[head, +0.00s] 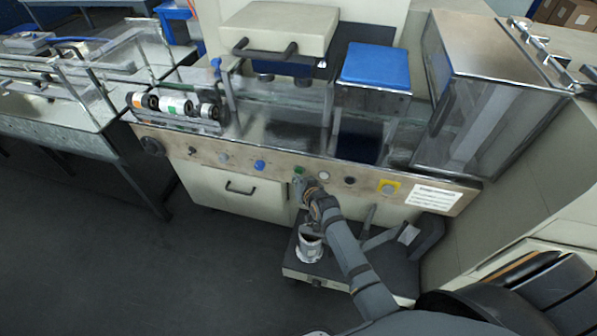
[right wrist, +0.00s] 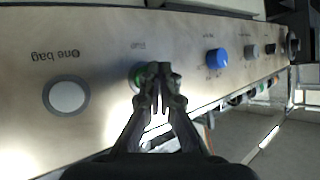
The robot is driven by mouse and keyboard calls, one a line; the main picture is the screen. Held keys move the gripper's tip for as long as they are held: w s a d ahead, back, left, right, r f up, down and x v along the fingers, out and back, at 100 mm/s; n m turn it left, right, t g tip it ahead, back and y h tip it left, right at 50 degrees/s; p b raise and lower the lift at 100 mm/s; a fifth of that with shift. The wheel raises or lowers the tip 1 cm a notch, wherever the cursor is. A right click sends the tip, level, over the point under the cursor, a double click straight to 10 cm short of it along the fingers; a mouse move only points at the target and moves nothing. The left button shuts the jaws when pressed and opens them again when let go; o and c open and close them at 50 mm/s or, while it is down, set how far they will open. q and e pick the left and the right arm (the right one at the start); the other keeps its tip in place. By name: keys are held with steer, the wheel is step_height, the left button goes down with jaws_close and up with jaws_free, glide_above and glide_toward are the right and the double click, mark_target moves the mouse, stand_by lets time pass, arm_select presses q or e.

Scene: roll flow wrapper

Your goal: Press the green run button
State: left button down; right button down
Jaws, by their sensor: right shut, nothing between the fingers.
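The green run button (head: 298,170) is on the front control panel of the machine in the head view. In the right wrist view the green button (right wrist: 136,75) shows beside the fingertips, partly hidden by them, under an upside-down label. My right gripper (head: 299,181) is just in front of the button, with its fingers shut and empty. In the right wrist view the closed fingertips (right wrist: 159,72) overlap the button's edge. I cannot tell whether they touch it. My left gripper is not in view.
The tan panel (head: 225,146) also carries a blue knob (head: 260,165), a white button (head: 324,175) labelled "One bag", a black knob (head: 349,181) and a yellow-backed button (head: 388,187). A drawer handle (head: 240,188) sits below. Open floor lies at front left.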

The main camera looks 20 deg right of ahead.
steer(key=shift+w+d, duration=0.1)
stand_by(0.7)
steer(key=shift+w+d, duration=0.15)
steer(key=shift+w, duration=0.1)
steer(key=shift+w+d+r, duration=0.1)
steer(key=shift+w+d, duration=0.15)
steer(key=shift+w, duration=0.15)
stand_by(0.8)
steer(key=shift+s+a+p, duration=0.5)
steer(key=shift+s+p, duration=0.15)
steer(key=shift+s, duration=0.1)
